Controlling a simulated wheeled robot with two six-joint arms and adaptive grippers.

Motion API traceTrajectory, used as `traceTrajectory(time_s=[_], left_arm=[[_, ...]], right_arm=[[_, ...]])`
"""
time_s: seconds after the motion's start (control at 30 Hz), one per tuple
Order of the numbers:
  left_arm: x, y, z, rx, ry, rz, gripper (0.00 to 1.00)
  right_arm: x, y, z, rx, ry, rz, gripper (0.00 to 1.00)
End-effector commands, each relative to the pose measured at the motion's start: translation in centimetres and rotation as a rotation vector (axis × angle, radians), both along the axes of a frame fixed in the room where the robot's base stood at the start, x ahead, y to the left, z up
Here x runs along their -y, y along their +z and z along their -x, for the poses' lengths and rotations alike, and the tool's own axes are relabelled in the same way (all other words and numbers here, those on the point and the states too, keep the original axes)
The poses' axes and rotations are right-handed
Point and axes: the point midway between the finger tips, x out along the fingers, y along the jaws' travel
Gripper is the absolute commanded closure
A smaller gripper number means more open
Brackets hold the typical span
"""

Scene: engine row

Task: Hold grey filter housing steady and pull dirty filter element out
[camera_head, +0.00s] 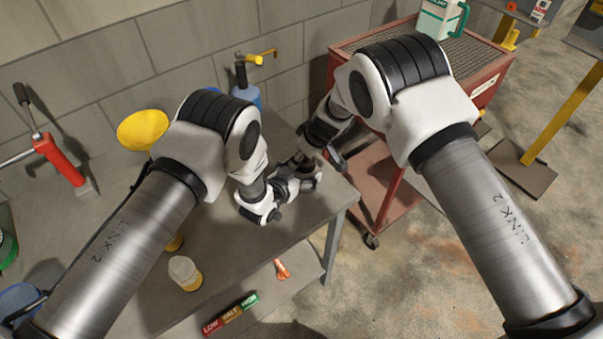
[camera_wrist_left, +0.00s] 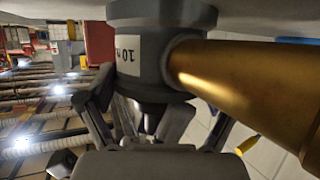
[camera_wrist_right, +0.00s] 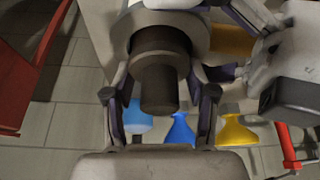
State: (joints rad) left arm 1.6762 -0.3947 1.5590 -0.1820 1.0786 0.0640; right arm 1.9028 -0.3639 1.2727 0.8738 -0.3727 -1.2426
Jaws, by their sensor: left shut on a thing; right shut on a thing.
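The grey filter housing (camera_wrist_left: 130,45) carries a white label in the left wrist view. My left gripper (camera_wrist_left: 152,118) is shut on its narrower lower part. In the right wrist view the housing's open end shows as a grey ring (camera_wrist_right: 202,35). The dark brown filter element (camera_wrist_right: 160,45) sits in that ring, with part of it standing out towards my right gripper. My right gripper (camera_wrist_right: 161,100) is shut on its narrower dark end. In the head view my left gripper (camera_head: 298,182) meets the right one above the bench, and the arms mostly hide the housing.
A brass-coloured cylinder (camera_wrist_left: 240,80) extends sideways from the housing. The grey bench (camera_head: 265,238) holds a yellow funnel (camera_head: 143,128), a blue bottle (camera_head: 248,94), a red lever tool (camera_head: 60,160) and a small jar (camera_head: 184,272). A red cart (camera_head: 480,98) stands behind to the right.

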Motion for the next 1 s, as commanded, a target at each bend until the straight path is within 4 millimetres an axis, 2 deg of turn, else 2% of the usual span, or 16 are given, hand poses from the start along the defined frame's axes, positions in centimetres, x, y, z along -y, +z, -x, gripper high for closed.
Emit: traceTrajectory(time_s=[0.03, 0.1, 0.17, 1.0], left_arm=[[0.0, -0.5, 0.3, -0.012, -0.001, -0.004, 0.8], [0.0, -0.5, 0.3, -0.012, -0.001, -0.005, 0.8], [0.0, -0.5, 0.3, -0.012, -0.001, -0.005, 0.8], [0.0, -0.6, 0.4, -0.014, -0.001, -0.004, 0.8]], right_arm=[[0.0, -0.1, 0.0, -0.001, 0.0, 0.001, 0.47], [0.0, -0.1, 0.0, -0.001, 0.0, 0.001, 0.72], [0.0, -0.1, 0.0, -0.001, 0.0, 0.0, 0.91], [0.0, 2.2, -0.1, 0.003, -0.001, 0.0, 0.91]])
